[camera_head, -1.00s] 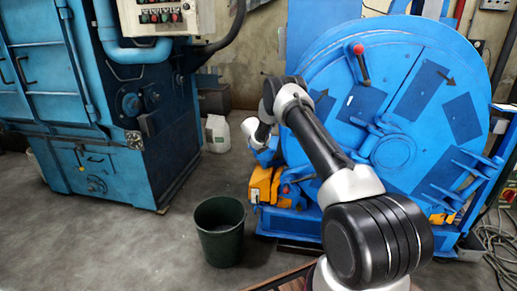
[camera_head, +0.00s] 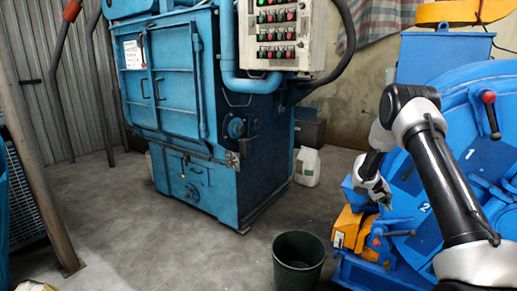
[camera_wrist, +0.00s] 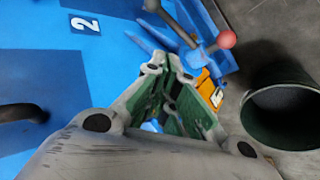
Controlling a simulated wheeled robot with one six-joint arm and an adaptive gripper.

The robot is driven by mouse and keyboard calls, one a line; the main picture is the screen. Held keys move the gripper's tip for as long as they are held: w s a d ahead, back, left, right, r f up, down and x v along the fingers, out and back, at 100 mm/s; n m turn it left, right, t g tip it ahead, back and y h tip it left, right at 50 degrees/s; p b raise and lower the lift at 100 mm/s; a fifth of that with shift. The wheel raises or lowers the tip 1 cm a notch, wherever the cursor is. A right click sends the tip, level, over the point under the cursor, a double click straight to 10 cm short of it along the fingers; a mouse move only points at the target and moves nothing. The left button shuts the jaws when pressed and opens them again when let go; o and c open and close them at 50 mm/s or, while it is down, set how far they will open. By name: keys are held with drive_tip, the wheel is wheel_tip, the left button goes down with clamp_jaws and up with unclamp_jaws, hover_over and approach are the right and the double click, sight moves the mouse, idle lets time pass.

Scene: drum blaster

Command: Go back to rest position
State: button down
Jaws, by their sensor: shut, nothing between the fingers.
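My gripper (camera_head: 384,198) is at the end of my arm on the right of the head view, pointing down beside the blue drum machine (camera_head: 486,160). In the wrist view my gripper (camera_wrist: 172,65) has its fingers together at the tips, with nothing between them. A blue surface with a white "2" label (camera_wrist: 85,24) lies beyond the fingers there. A lever with a red knob (camera_wrist: 227,39) is just past the fingertips. I cannot tell how far the gripper is from it.
A dark green bin (camera_head: 299,262) stands on the floor left of the drum machine; it also shows in the wrist view (camera_wrist: 285,108). Yellow parts (camera_head: 350,228) sit at the drum's base. A blue cabinet machine (camera_head: 190,100) stands left, a white canister (camera_head: 308,167) beside it. Grey floor between is open.

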drive_tip(key=s+a+r+g+y, duration=0.2)
drive_tip(key=s+a+r+g, duration=0.15)
drive_tip(key=s+r, duration=1.45)
drive_tip(key=s+a+r+t+y, duration=0.1)
drive_tip(key=s+a+r, duration=0.3)
drive_tip(key=s, duration=0.6)
drive_tip(key=s+a+r+t+y, duration=0.2)
drive_tip(key=s+a+r, duration=0.3)
drive_tip(key=s, duration=0.4)
drive_tip(key=s+a+r+t+y, duration=0.2)
drive_tip(key=s+a+r, duration=0.3)
drive_tip(key=s, duration=0.5)
drive_tip(key=shift+s+a+r+n+t, duration=0.2)
drive_tip(key=shift+s+r+n+t, duration=0.1)
drive_tip(key=shift+r+t, duration=0.35)
drive_tip(key=shift+d, duration=0.1)
